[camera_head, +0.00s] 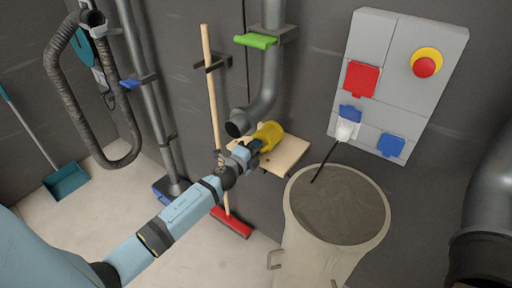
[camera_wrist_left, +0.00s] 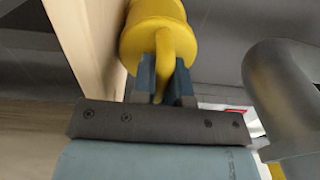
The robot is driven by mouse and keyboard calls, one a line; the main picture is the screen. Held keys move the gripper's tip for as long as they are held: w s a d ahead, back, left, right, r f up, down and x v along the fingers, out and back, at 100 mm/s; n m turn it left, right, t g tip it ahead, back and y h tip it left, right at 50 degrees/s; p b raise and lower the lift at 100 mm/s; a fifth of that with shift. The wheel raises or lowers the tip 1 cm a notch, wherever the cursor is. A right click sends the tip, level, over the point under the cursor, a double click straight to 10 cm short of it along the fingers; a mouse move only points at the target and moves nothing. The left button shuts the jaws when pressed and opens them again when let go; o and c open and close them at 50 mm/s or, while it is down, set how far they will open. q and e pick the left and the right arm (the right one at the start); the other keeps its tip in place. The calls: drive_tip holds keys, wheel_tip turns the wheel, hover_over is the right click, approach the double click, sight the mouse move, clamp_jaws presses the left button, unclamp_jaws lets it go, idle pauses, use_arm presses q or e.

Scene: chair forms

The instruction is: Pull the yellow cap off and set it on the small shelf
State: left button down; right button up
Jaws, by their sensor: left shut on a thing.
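My left gripper (camera_head: 256,147) is shut on the yellow cap (camera_head: 270,135). In the left wrist view the two fingers (camera_wrist_left: 165,80) grip the cap's narrow handle, and its round body (camera_wrist_left: 153,30) lies beyond them. The cap is apart from the open lower end of the grey pipe (camera_head: 237,128). It overlaps the back left of the small wooden shelf (camera_head: 290,153) in the head view. In the left wrist view the pale shelf board (camera_wrist_left: 90,35) is close beside the cap. I cannot tell whether they touch. My right gripper is not in view.
A grey bin (camera_head: 300,228) stands in front of the shelf to the right. A broom (camera_head: 207,75) leans left of the gripper. The pipe has a green lever (camera_head: 255,41). A switch panel (camera_head: 395,105) with a plugged-in cable is on the right wall.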

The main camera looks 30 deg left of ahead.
use_arm(q)
drive_tip(key=shift+f, duration=0.1)
drive_tip(key=c, duration=0.8)
unclamp_jaws()
drive_tip(key=shift+c, duration=0.2)
drive_tip(key=s+a, duration=0.1)
drive_tip(key=s, duration=1.1)
drive_tip(key=shift+f, duration=0.15)
idle(1.1)
idle(0.5)
